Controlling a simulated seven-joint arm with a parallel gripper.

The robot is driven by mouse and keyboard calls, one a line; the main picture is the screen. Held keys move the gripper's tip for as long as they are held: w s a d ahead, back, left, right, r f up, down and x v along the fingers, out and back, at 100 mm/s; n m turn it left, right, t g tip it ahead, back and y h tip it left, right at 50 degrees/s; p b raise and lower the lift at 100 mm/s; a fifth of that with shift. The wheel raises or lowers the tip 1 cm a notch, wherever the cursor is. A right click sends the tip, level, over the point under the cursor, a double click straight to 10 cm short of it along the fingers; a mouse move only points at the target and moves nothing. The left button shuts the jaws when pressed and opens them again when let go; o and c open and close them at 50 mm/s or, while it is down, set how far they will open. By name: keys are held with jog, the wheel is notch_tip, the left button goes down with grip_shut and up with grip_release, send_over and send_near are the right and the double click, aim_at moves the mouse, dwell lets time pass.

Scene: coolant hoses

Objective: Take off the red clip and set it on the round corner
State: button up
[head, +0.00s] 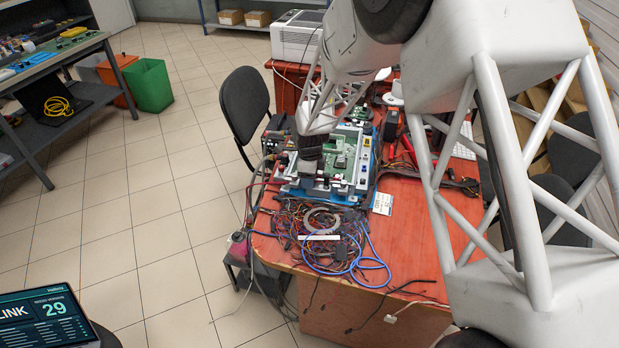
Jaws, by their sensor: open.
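My gripper (309,174) points down over the green circuit board (345,150) on the red-brown table. It is open; its fingers are small and dark here, and I see nothing held between them. The board sits in a blue and grey fixture (364,178).
Tangled cables with a blue cable (372,268) and a grey ring (322,219) lie in front of the fixture. A black chair (245,105) stands left of the table (410,225). My arm hides much of the right side. The tiled floor at left is free.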

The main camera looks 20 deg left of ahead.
grip_shut()
dwell(0.3)
jog(key=shift+r, duration=0.1)
jog(key=shift+r, duration=0.4)
notch_tip(320, 180, up, 3)
jog(key=shift+s+f, duration=0.15)
jog(key=s+d+r, duration=0.1)
jog(key=s+d, duration=0.7)
jog(key=s, duration=0.5)
jog(key=shift+s+d+r, duration=0.15)
jog(key=shift+d, duration=0.05)
jog(key=shift+r, duration=0.2)
dwell(0.4)
